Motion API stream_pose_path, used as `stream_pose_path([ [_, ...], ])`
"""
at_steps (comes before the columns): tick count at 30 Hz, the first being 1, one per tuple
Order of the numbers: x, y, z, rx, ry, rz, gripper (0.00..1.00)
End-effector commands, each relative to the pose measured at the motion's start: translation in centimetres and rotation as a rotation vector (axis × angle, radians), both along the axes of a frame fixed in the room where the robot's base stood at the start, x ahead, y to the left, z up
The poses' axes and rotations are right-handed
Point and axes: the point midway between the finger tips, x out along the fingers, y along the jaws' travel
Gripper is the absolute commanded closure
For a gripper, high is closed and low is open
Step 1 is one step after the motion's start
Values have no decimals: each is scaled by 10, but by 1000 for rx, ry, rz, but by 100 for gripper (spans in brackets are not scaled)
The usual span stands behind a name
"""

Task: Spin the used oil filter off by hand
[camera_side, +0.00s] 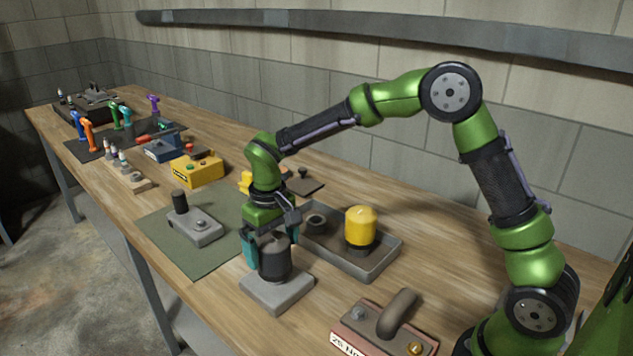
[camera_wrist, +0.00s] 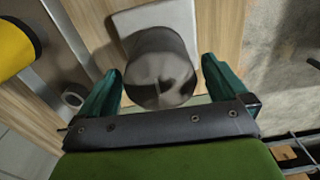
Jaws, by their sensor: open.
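The used oil filter is a dark grey-black cylinder (camera_side: 275,262) standing upright on a light grey block (camera_side: 277,292) near the front of the bench. In the wrist view the filter (camera_wrist: 160,70) shows its dull top between my two teal fingers, with the grey block (camera_wrist: 150,18) behind it. My gripper (camera_side: 272,250) is open, pointing down, with one finger on each side of the filter's upper part. In the wrist view my gripper (camera_wrist: 162,88) has small gaps visible beside the filter; whether either finger touches it I cannot tell.
A grey tray (camera_side: 375,267) right behind the filter holds a yellow filter (camera_side: 361,226) and a dark ring (camera_side: 316,223). A grey block with a black post (camera_side: 194,226) sits on a green mat (camera_side: 165,238) to the left.

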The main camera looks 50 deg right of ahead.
Motion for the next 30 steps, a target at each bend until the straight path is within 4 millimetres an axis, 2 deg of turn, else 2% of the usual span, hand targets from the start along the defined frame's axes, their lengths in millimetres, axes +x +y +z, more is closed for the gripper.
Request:
stream_pose_path([
  [10, 0, 0, -4, 0, 1, 0, 0],
  [21, 0, 0, -3, 0, 0, 0, 57],
  [24, 0, 0, -3, 0, 0, 0, 69],
  [27, 0, 0, -3, 0, 0, 27, 69],
  [30, 0, 0, -3, 1, 0, 141, 69],
])
